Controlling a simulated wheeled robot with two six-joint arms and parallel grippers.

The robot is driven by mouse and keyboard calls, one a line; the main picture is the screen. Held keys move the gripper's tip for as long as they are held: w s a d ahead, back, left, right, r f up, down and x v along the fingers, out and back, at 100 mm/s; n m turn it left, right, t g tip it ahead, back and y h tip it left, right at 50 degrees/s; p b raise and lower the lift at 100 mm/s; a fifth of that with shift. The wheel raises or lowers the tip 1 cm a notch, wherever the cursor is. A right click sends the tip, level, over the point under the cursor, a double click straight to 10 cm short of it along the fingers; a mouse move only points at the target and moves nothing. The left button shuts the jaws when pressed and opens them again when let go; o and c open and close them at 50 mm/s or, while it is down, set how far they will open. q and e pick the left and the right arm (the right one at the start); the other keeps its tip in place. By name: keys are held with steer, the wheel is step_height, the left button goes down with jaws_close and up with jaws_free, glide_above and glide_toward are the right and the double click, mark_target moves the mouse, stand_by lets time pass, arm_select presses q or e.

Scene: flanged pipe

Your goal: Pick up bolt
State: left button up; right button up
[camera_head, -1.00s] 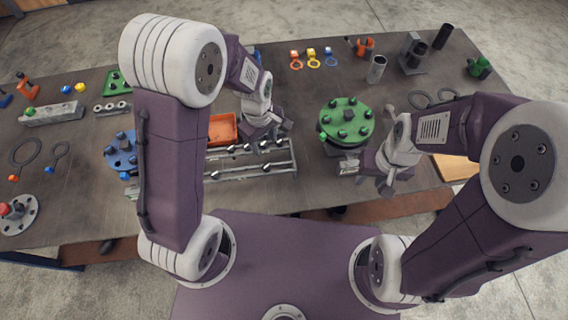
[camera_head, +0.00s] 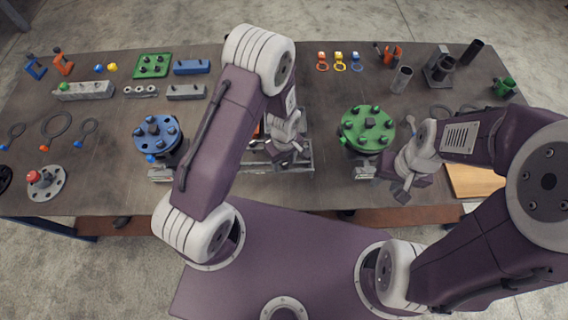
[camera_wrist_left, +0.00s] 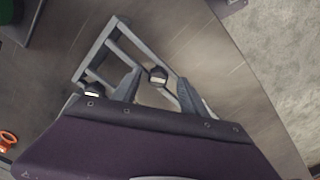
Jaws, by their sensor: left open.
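The bolt (camera_wrist_left: 157,75), with a dark hex head, sits in a grey metal rack (camera_wrist_left: 108,32) in the left wrist view. My left gripper (camera_wrist_left: 160,92) is open, with one finger on each side of this bolt and a gap to it. A second bolt (camera_wrist_left: 92,89) shows at the left in the rack. In the head view my left gripper (camera_head: 287,158) is over the rack (camera_head: 306,160), and my arm hides much of the rack and its bolts. My right gripper (camera_head: 402,190) hangs near the table's front edge; its jaws are too small to read.
A blue flange (camera_head: 157,133) stands left of my left arm, and a green flange (camera_head: 368,128) stands between my two grippers. An orange bin is mostly hidden behind my left arm. Rings, blocks and tubes lie across the table (camera_head: 230,55).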

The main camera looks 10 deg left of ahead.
mark_target(286, 163)
arm_select(q)
steer(key=shift+w+d+f, duration=0.1)
steer(key=shift+d+f, duration=0.05)
steer(key=shift+d, duration=0.2)
steer(key=shift+c, duration=1.2)
jaws_close()
steer(key=shift+a, duration=0.2)
arm_select(e)
steer(key=shift+d, duration=0.2)
